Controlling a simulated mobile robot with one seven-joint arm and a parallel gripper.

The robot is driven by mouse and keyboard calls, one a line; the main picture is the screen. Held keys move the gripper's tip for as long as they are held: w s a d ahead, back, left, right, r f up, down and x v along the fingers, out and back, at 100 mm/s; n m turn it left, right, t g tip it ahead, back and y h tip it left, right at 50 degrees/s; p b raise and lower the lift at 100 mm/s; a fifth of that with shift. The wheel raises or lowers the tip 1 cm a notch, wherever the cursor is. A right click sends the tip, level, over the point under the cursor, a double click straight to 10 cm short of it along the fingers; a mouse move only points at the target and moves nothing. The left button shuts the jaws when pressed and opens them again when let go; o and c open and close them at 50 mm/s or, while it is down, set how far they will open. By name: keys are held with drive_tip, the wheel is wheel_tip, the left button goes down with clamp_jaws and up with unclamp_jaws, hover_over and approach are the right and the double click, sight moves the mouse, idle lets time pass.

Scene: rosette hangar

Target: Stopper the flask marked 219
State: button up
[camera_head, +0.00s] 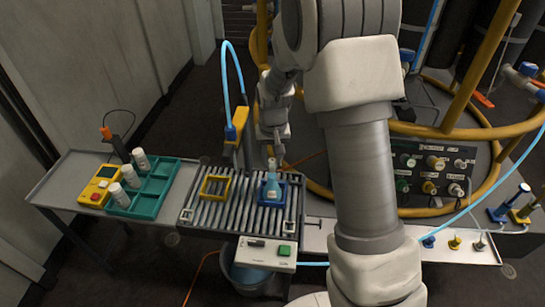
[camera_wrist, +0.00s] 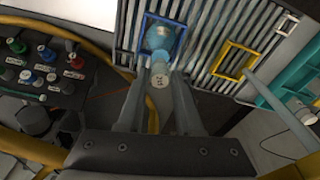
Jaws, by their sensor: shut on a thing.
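A flask (camera_head: 272,187) with blue liquid stands upright inside a blue square frame (camera_head: 262,201) on the roller bed. It also shows in the wrist view (camera_wrist: 160,38). My gripper (camera_wrist: 160,88) is right above it, with its fingers closed around a pale, round-topped stopper (camera_wrist: 162,80) that has small dark marks on top. The stopper is in line with the flask's neck; I cannot tell whether it is seated. In the head view my gripper (camera_head: 272,150) points down at the flask. I cannot read a number on the flask.
A yellow square frame (camera_head: 215,197) lies left of the flask. Further left are a teal rack (camera_head: 156,187), white bottles (camera_head: 131,176) and a yellow control box (camera_head: 100,186). A yellow scanner-like tool (camera_head: 236,124) stands behind the rollers. A knobbed panel (camera_head: 432,170) and yellow pipes are at right.

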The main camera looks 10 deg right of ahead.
drive_tip(key=shift+f, duration=0.35)
idle(0.6)
drive_tip(key=shift+f+b, duration=0.9)
drive_tip(key=shift+f, duration=0.05)
drive_tip(key=shift+f+b, duration=0.3)
drive_tip(key=shift+f, duration=0.2)
drive_tip(key=o, duration=1.6)
drive_tip(key=shift+c, duration=0.2)
drive_tip(key=shift+r, duration=0.1)
drive_tip(key=shift+r+p, duration=2.25)
drive_tip(key=shift+r, duration=0.7)
